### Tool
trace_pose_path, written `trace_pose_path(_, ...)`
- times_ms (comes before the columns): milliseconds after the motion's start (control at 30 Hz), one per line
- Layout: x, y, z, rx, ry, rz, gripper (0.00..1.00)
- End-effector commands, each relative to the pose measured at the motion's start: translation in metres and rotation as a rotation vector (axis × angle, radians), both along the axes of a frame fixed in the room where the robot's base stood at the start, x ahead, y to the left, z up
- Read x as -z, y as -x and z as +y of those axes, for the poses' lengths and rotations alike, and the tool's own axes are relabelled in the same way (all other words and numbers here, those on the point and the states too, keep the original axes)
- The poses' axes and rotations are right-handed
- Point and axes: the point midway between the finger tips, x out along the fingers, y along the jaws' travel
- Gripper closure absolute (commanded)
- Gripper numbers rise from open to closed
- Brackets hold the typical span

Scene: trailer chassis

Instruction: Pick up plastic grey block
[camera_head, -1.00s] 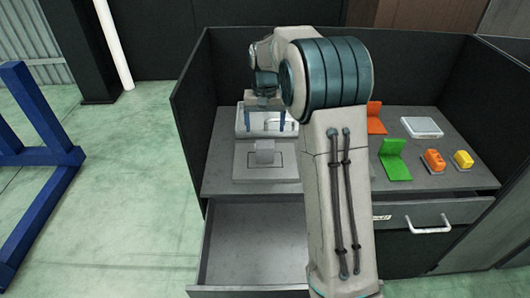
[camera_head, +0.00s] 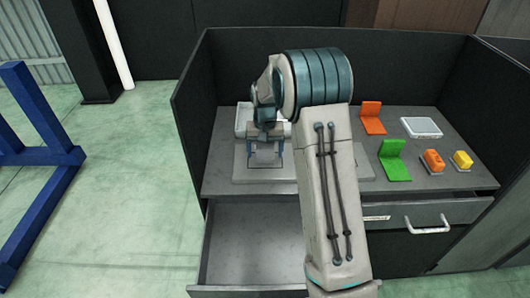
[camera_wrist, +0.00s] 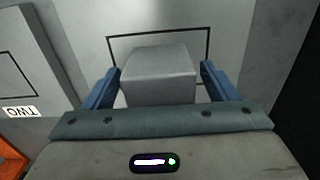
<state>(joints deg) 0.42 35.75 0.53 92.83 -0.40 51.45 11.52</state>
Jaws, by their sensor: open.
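The grey block (camera_wrist: 158,76) is a plain box-shaped piece on a light grey surface with a black outlined rectangle around it. In the wrist view it lies between the two blue fingers of my gripper (camera_wrist: 162,88), which are open, one on each side. Gaps show between the fingers and the block. In the head view my gripper (camera_head: 265,158) points down over the block (camera_head: 264,156) on the grey plate (camera_head: 240,173) at the left of the desk. My wrist hides part of the plate.
Orange (camera_head: 373,118) and green (camera_head: 394,160) angled pieces, a pale tray (camera_head: 421,127), and orange (camera_head: 433,161) and yellow (camera_head: 463,160) blocks stand to the right. An open drawer (camera_head: 255,245) juts out below. Dark panels (camera_head: 190,115) enclose the desk.

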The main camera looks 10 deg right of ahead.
Motion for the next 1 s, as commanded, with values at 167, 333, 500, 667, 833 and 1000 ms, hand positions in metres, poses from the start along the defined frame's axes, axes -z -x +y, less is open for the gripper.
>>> trace_pose_path(167,0.000,0.000,0.000,0.000,0.000,0.000,0.53)
trace_pose_path(333,-0.001,0.000,0.000,0.000,0.000,-0.001,0.73)
trace_pose_path(500,-0.001,0.000,0.000,0.000,0.000,-0.002,0.72)
trace_pose_path(667,-0.008,-0.001,0.000,0.000,0.000,-0.004,0.72)
trace_pose_path(833,-0.028,-0.001,0.000,0.000,0.000,-0.005,0.72)
trace_pose_path(1000,-0.052,-0.001,-0.019,0.004,0.001,-0.004,0.72)
